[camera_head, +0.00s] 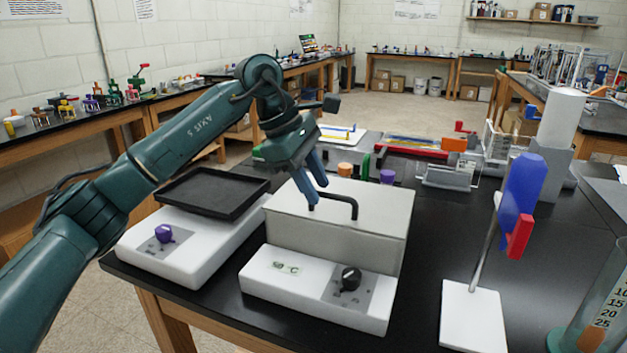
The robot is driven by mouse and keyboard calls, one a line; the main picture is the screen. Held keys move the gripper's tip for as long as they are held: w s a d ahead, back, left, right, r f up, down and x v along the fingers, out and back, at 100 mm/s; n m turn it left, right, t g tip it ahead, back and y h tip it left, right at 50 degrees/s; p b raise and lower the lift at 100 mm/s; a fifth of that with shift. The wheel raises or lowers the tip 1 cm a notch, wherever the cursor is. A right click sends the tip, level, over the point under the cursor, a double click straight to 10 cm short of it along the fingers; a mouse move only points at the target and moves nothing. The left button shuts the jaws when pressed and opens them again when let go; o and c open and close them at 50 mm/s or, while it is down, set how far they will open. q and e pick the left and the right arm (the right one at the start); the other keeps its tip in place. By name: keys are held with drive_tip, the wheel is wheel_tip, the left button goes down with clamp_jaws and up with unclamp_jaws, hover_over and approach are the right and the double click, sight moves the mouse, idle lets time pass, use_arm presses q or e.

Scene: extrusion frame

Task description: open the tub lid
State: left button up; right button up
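The tub is a white bath with a grey upper body (335,240) and a white front panel. Its flat pale lid (382,208) lies level on top and looks closed. A black arched handle (345,199) stands on the lid. My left gripper (320,194) points down at the handle's left end, with its two blue fingers apart. The fingertips overlap the handle in the picture; I cannot tell whether they touch it. The left end of the handle is partly hidden by the fingers. My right gripper is not in view.
A white device with a black tray (214,191) stands close left of the tub. On the right are a stand with a blue and red piece (522,190) and a graduated cylinder (598,310). Several small items sit behind the tub. Black tabletop is clear to the tub's right.

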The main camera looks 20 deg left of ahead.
use_arm(q)
drive_tip(key=shift+c, duration=0.5)
clamp_jaws()
drive_tip(key=shift+r, duration=0.1)
